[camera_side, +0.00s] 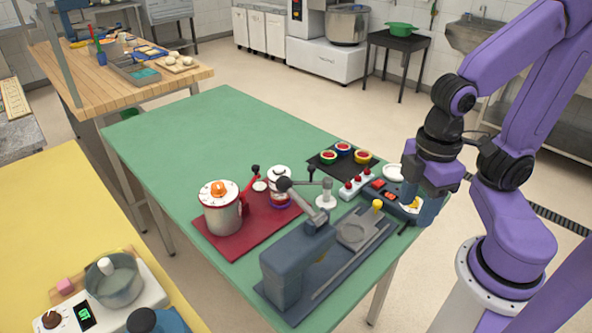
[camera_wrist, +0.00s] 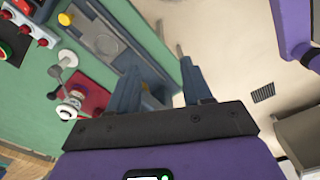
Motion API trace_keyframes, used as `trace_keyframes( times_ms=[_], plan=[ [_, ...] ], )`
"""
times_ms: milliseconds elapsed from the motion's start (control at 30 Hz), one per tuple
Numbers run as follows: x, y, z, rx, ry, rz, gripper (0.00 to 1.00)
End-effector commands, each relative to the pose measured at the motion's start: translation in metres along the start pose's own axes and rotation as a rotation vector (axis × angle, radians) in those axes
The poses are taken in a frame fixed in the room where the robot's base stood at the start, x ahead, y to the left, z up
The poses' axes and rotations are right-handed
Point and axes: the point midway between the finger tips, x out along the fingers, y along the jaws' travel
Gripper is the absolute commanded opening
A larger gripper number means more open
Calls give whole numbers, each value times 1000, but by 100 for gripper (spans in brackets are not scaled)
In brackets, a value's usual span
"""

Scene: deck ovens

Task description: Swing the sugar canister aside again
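A red mat (camera_side: 232,246) lies on the green table. On it stand a large grey-white canister (camera_side: 222,215) with a white dial-like lid and orange knob, and a smaller white jar (camera_side: 281,173) with a dark-knobbed lever beside it. I cannot tell from labels which holds sugar. Part of the red mat also shows in the wrist view (camera_wrist: 91,97), with white round parts beside it. My gripper (camera_side: 412,220) is at the table's right end, well right of both canisters. In the wrist view my gripper (camera_wrist: 158,82) has its fingers apart with nothing held between them.
A blue-grey machine (camera_side: 284,274) with a long rail base stands at the table's front. A switch box (camera_side: 356,185) with red knobs and a black mat (camera_side: 330,167) with several small bowls lie behind it. The table's far left is clear.

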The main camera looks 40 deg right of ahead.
Motion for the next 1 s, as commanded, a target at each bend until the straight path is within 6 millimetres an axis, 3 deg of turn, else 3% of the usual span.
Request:
trace_keyframes(
  times_ms=[167,533,733,1000],
  plan=[
    [-11,26,-30,128,-3,4,50],
    [-37,123,-92,496,-12,11,50],
    [-49,185,-106,695,-17,14,50],
    [-60,265,-103,948,-23,17,50]
  ],
)
